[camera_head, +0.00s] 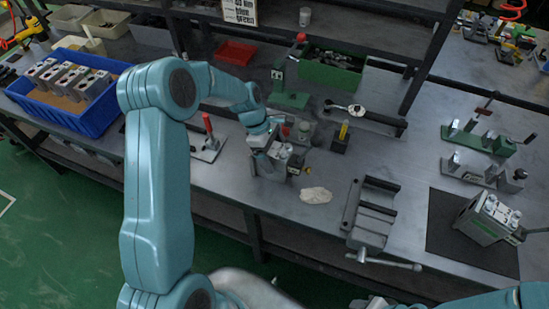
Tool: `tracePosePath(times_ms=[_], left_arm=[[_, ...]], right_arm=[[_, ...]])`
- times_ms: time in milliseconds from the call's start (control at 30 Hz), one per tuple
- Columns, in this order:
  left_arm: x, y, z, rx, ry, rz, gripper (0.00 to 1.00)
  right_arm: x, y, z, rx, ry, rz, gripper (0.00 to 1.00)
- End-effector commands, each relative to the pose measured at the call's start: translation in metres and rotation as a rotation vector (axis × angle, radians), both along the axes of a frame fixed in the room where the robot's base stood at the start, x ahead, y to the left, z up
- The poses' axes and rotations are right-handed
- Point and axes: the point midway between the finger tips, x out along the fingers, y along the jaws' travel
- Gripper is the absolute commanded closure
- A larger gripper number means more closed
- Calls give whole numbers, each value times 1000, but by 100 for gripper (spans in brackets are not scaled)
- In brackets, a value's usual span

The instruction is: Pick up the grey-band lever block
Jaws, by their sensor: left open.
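A grey valve block (284,161) with bright round fittings on top stands on the bench near the middle. My left gripper (263,142) is open at its left side, close to it and partly covering it. I cannot tell whether the fingers touch the block, and its band and lever are not clear. Another grey block (484,217) lies tilted on a dark mat (447,236) at the right, with a dark handle-like part at its right end. Several more grey blocks (73,80) stand in a blue crate (92,121) at the left. My right gripper does not show.
A grey vise (369,213) stands right of the middle block, its handle toward the front edge. A pale cloth-like patch (316,195) lies between them. A red-handled clamp (209,135), green fixture (290,99) and yellow-topped piece (342,135) stand close by.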

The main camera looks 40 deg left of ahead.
Motion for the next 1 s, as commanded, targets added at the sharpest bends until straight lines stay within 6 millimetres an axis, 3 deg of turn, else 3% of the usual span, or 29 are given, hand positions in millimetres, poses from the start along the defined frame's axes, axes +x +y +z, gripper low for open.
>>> tracePosePath(times_ms=[267,567,1000], left_arm=[[1,-1,-5,1,-2,1,6],[1,-1,-4,1,-3,1,100],[3,-1,4,1,-7,2,100]], right_arm=[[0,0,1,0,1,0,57],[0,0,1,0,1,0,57],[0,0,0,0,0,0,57]])
